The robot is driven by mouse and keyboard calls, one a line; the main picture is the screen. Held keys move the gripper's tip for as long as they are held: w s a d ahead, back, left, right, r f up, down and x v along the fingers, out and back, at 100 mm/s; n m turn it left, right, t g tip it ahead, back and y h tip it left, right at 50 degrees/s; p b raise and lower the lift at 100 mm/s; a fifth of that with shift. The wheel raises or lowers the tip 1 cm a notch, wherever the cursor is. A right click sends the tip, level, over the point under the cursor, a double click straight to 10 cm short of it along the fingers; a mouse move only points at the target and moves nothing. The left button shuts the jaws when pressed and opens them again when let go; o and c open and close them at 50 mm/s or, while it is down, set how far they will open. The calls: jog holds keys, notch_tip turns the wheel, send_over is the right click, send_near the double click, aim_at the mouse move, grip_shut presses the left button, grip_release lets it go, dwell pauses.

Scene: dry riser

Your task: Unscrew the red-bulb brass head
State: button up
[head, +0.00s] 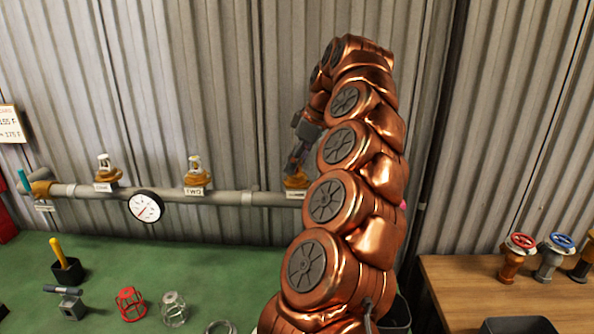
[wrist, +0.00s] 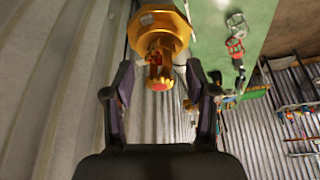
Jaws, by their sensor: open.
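A brass head (wrist: 160,45) with red showing inside its frame and at its tip is in the wrist view, tip toward me. My gripper (wrist: 159,78) is open, with one finger on each side of the tip and visible gaps. In the head view my gripper (head: 297,158) is just above the third brass fitting (head: 296,183) on the grey pipe (head: 225,197). My arm and gripper hide much of that fitting, and its bulb cannot be made out there.
Two other brass heads, at the left (head: 104,173) and labelled TWO (head: 196,178), stand on the pipe beside a gauge (head: 145,206). A red cage (head: 130,304) and a clear cage (head: 173,309) sit on the green bench. Valves (head: 515,256) stand on a wooden table at right.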

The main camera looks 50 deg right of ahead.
jog(key=shift+f+m+h+b, duration=0.35)
jog(key=shift+m+b, duration=0.75)
jog(key=shift+b, duration=0.45)
jog(key=shift+r+m+h+b, duration=0.25)
jog(key=shift+m+b, duration=0.3)
jog(key=shift+m, duration=0.05)
jog(key=shift+f+m+b, duration=0.2)
jog(key=shift+m+b, duration=0.3)
jog(key=shift+b, duration=0.45)
jog(key=shift+m+h+b, duration=0.6)
jog(key=shift+m+b, duration=0.4)
jog(key=shift+b, duration=0.2)
jog(key=shift+m+h+b, duration=0.3)
jog(key=shift+m+b, duration=0.45)
jog(key=shift+m, duration=0.05)
jog(key=shift+r+m, duration=0.3)
jog(key=shift+m, duration=0.3)
jog(key=shift+c, duration=0.2)
